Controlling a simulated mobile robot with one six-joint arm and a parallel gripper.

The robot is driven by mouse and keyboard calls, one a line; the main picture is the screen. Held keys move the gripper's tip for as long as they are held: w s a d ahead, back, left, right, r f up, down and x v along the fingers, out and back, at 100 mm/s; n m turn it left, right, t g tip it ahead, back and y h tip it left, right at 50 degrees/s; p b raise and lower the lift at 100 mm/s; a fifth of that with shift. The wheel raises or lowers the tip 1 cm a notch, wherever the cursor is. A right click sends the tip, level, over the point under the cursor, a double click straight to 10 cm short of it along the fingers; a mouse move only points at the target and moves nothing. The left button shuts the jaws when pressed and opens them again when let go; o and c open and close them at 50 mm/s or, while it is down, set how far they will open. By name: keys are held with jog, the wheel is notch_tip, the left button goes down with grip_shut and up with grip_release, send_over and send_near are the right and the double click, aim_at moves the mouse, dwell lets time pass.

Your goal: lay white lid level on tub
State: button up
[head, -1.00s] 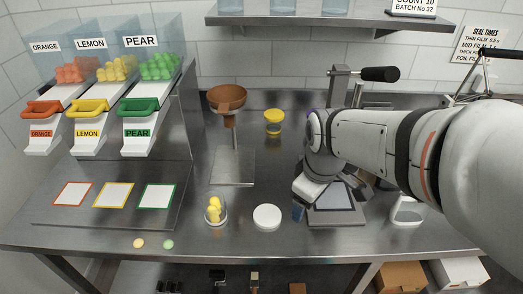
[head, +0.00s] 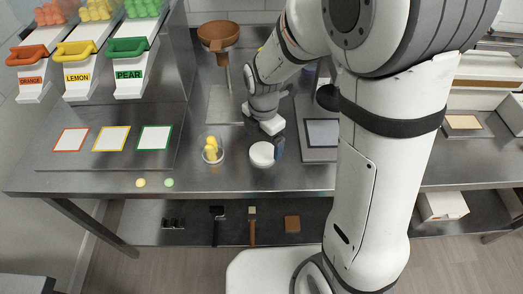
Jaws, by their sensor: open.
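The white lid (head: 262,156) is a round disc lying flat on the steel table in the head view. The clear tub (head: 212,155) stands upright to its left, with yellow gummies inside and its top uncovered. My gripper (head: 276,147) points down just beside and above the lid's right side. One dark blue fingertip shows at the lid's right edge; the other finger is hidden. The jaws are open and hold nothing that I can see. I cannot tell whether the fingertip touches the lid.
A brown funnel (head: 218,36) on a stand is behind the tub. A grey-topped device (head: 321,134) stands right of the lid. Coloured square mats (head: 112,139) lie at the left. Two loose gummies (head: 155,183) lie near the front edge. My arm blocks the right side.

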aim_at(262, 152)
jog(key=shift+f, duration=1.95)
jog(key=shift+c, duration=0.5)
jog(key=c, duration=0.9)
jog(key=shift+c, duration=0.2)
jog(key=shift+r, duration=0.1)
notch_tip(262, 152, up, 10)
